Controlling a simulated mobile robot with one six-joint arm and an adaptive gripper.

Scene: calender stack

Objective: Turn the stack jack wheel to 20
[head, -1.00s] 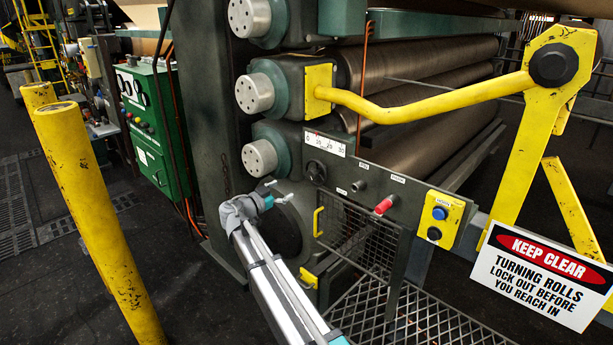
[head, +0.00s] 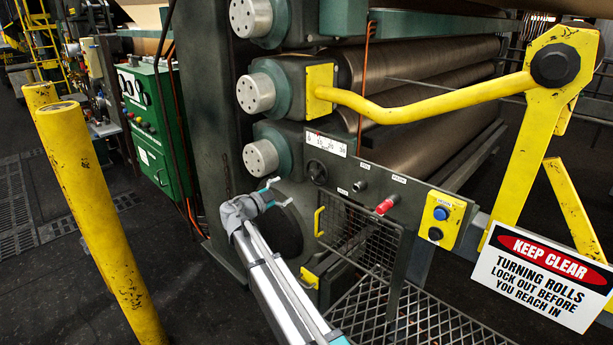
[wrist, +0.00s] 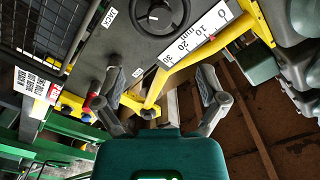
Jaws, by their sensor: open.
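The jack wheel is a small black handwheel (head: 317,173) on the dark panel at the stack's front. It also shows at the top of the wrist view (wrist: 160,12), upside down. A white scale (head: 326,144) marked 0, 10, 20, 30 sits just above the wheel in the head view; its exact reading is too small to tell. My gripper (head: 279,192) is left of and a little below the wheel, apart from it. In the wrist view my gripper (wrist: 160,85) has its two fingers spread with nothing between them.
A red-handled control (head: 385,205) and a yellow button box (head: 441,219) sit right of the wheel. A mesh guard (head: 350,240) lies below it. A bent yellow bar (head: 430,103) crosses above. A yellow post (head: 100,220) stands at left.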

